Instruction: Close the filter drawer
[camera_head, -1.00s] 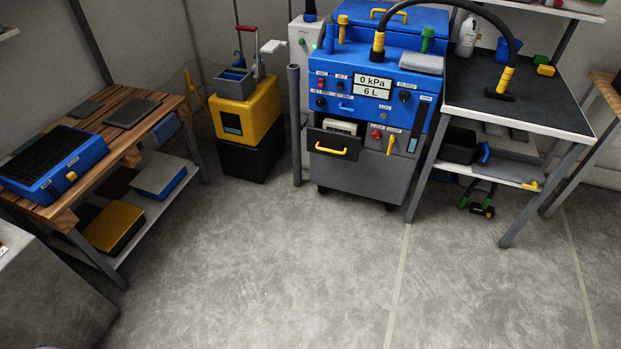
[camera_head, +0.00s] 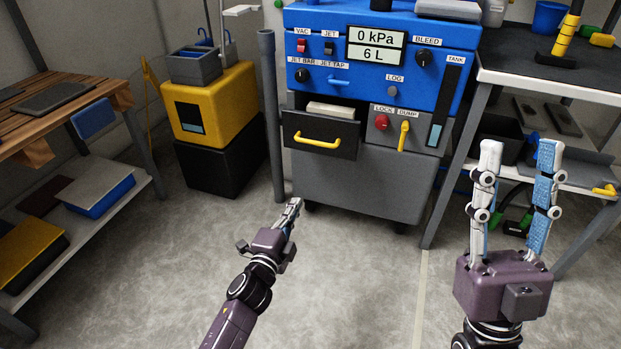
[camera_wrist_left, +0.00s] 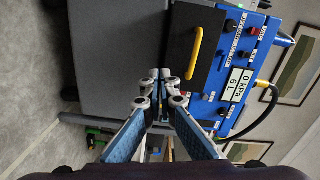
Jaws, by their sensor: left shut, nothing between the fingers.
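The filter drawer (camera_head: 301,143) is a dark drawer with a yellow handle (camera_head: 318,141) in the front of the blue and grey machine. It stands pulled out, with a pale filter block (camera_head: 330,109) showing above its front. In the left wrist view the drawer front (camera_wrist_left: 208,58) and its yellow handle (camera_wrist_left: 195,53) lie just beyond the fingertips. My left gripper (camera_head: 295,203) is shut and empty, below and in front of the drawer; it also shows in the left wrist view (camera_wrist_left: 160,76). My right gripper (camera_head: 519,148) is open and empty, to the right in front of the side bench.
A yellow and black unit (camera_head: 215,105) and a grey post (camera_head: 271,110) stand left of the drawer. A red lock knob (camera_head: 382,122) and yellow dump lever (camera_head: 403,136) sit right of it. A wooden bench (camera_head: 60,125) is at left. The floor in front is clear.

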